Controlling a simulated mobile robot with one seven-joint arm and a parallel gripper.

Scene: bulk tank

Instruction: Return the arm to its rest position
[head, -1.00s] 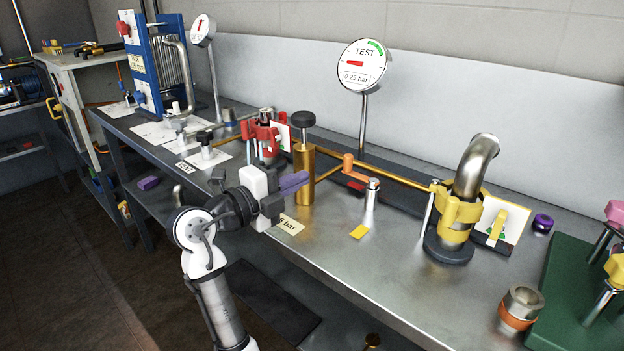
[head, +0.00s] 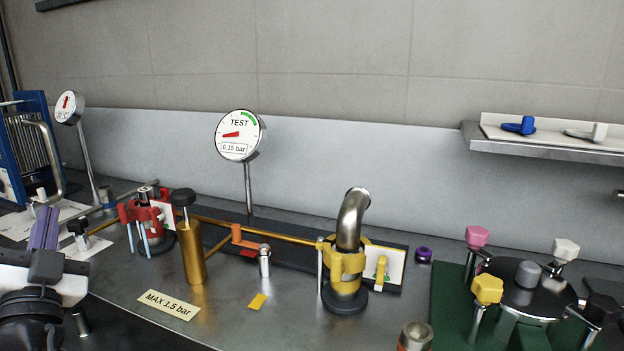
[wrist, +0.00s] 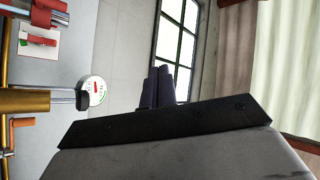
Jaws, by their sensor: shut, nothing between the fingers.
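My gripper (head: 45,228) is at the lower left of the head view, with its purple fingers together and pointing up. They hold nothing. In the wrist view the shut fingers (wrist: 158,88) show against a wall and window, clear of the bench things. In the head view the gripper is in front of the bench's left part, to the left of the brass pump cylinder (head: 192,250) with its black knob. The lower part of my arm is cut off by the frame edge.
A red clamp fitting (head: 150,222) stands behind the pump. The TEST gauge (head: 240,136) reads 0.15 bar. A steel elbow pipe (head: 352,220) sits in a yellow clamp (head: 345,264). A green board (head: 455,310) with knobs is at right. A window (wrist: 178,40) shows in the wrist view.

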